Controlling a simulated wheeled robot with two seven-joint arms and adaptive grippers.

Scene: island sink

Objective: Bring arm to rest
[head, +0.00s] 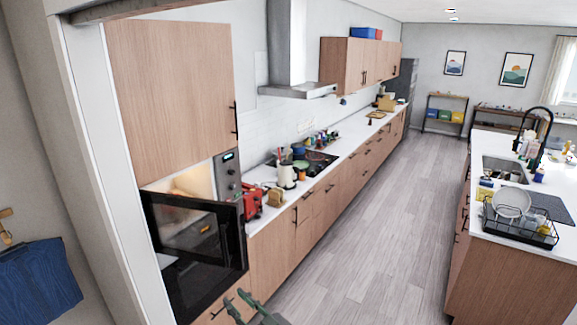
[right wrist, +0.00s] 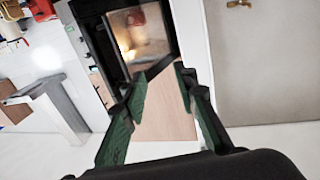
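My right gripper (head: 242,303) shows at the bottom edge of the head view, in front of the lower cabinets and below the open black appliance door (head: 195,262). In the right wrist view its two green-padded fingers (right wrist: 160,105) stand wide apart with nothing between them. Past the fingers, the built-in appliance's lit interior (right wrist: 137,35) shows at the top. My left gripper is in neither view.
A long white counter (head: 345,140) carries a kettle, a red appliance and several utensils. The island (head: 515,262) at the right holds a sink and a dish rack (head: 530,228). The wooden floor (head: 375,230) between them is clear. A blue cloth (head: 40,280) hangs at the left.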

